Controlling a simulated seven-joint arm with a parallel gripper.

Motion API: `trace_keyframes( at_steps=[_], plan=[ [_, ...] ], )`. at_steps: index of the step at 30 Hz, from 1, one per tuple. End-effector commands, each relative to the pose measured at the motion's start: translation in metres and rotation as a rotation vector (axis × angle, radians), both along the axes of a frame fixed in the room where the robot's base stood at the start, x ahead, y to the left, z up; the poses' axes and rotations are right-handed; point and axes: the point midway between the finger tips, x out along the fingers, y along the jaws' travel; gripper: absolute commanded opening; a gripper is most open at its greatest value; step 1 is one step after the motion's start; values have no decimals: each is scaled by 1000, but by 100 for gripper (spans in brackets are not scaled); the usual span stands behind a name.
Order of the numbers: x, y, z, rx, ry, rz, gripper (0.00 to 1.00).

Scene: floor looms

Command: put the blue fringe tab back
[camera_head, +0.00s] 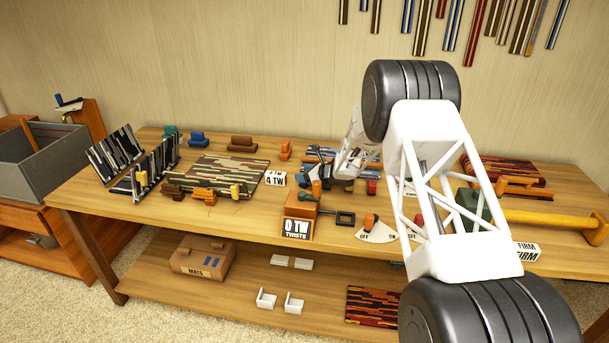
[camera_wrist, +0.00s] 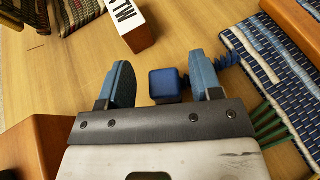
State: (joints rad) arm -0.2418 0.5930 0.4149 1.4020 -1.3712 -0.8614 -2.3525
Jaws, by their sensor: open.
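In the wrist view a dark blue block (camera_wrist: 165,84), which looks like the blue fringe tab, stands on the wood table between the spread fingers of my gripper (camera_wrist: 158,66). It sits closer to the right finger, and gaps show on both sides. A blue crinkled piece (camera_wrist: 227,60) shows just beyond the right finger, beside a blue, white-striped mat (camera_wrist: 275,65). In the head view my gripper (camera_head: 343,172) is low over the table by the blue woven mat (camera_head: 318,153); the arm hides part of this spot. Another blue block (camera_head: 198,139) stands at the table's back left.
Green strands (camera_wrist: 268,125) lie right in the wrist view.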

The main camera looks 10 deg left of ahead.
Motion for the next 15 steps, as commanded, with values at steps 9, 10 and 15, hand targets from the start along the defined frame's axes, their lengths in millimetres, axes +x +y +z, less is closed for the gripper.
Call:
trace_keyframes(
  at_steps=[9, 10, 15],
  plan=[
    [0, -3, 15, 0, -2, 0, 59],
    [-1, -5, 17, 0, -2, 0, 59],
    [-8, -22, 24, 0, -2, -1, 59]
  ],
)
